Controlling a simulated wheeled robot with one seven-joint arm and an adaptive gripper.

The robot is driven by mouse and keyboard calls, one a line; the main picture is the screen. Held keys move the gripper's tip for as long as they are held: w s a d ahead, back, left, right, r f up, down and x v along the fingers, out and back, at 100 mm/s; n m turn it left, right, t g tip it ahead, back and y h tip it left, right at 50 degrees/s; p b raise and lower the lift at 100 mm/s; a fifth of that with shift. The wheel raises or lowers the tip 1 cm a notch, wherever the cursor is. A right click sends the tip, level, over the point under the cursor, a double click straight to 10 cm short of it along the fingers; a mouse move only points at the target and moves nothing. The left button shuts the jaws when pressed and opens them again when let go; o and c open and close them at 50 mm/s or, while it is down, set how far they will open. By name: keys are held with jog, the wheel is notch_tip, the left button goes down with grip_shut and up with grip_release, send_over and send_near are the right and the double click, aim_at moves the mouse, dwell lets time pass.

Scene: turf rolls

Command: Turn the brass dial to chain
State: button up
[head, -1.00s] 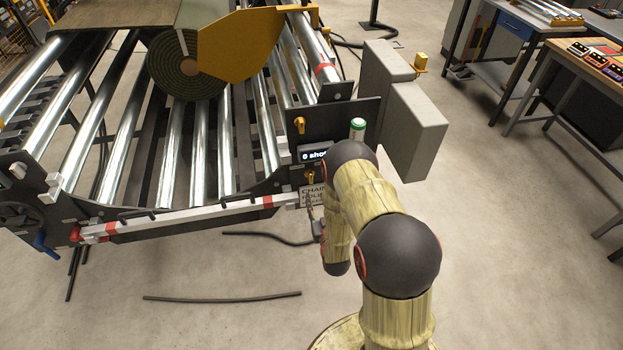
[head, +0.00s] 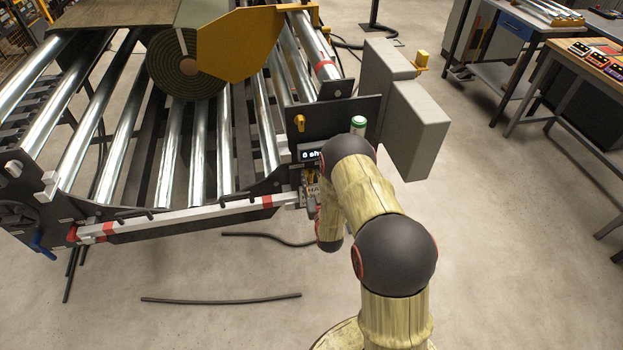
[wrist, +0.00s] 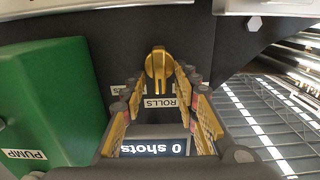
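The brass dial (wrist: 158,70) is on a dark panel at the top middle of the wrist view, its grip ridge running up and down the picture. My gripper (wrist: 161,84) is open, with one yellow-padded finger on each side of the dial; gaps show and I cannot tell any contact. In the head view my gripper (head: 310,190) is at the panel's lower edge, largely covering the dial area.
The display (wrist: 153,147) reads 0 shots, upside down in the wrist view. A green box labelled PUMP (wrist: 45,105) stands close at left. In the head view, a second brass knob (head: 299,123) sits higher on the panel, and a grey cabinet (head: 405,115) is at right.

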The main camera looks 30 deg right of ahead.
jog(key=shift+c, duration=0.3)
grip_shut()
dwell(0.5)
jog(key=n, duration=0.1)
jog(key=n+b, duration=0.1)
jog(key=n, duration=0.2)
jog(key=shift+a+b, duration=0.25)
jog(key=shift+b, duration=0.15)
jog(key=shift+w+a+f+n+b, duration=0.15)
jog(key=shift+n+b, duration=0.25)
jog(key=shift+n, duration=0.8)
jog(key=shift+a+f+n+b, duration=0.1)
jog(key=shift+n+b, duration=0.25)
jog(key=shift+n, duration=0.85)
jog(key=shift+r, duration=0.1)
grip_release()
jog(key=shift+o, duration=0.3)
